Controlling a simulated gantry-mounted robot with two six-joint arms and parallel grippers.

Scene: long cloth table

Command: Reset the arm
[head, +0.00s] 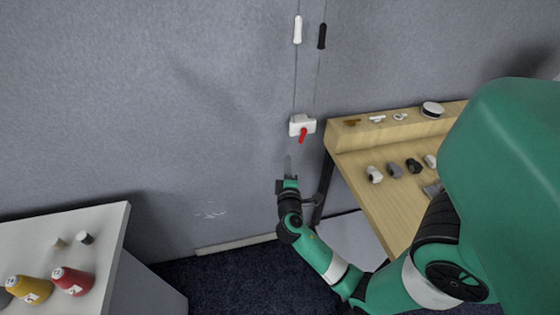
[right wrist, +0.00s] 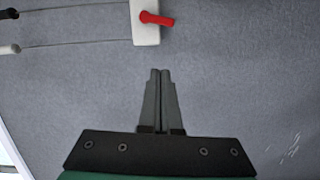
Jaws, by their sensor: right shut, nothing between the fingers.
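My right arm is green with black joints and reaches in from the right in the head view. Its gripper (head: 288,160) points up in front of the grey wall, a little below a white wall box with a red lever. In the right wrist view the two fingers of my right gripper (right wrist: 160,72) lie side by side, shut and empty. They are apart from the white box (right wrist: 145,25) and its red lever (right wrist: 156,18). The lever also shows in the head view (head: 303,135), pointing down. My left gripper is not in view.
Two cords with a white handle (head: 297,29) and a black handle (head: 322,36) run above the box. A wooden table (head: 362,185) with several small parts stands right. A pale table (head: 112,240) with yellow and red spools stands left. Dark carpet lies between.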

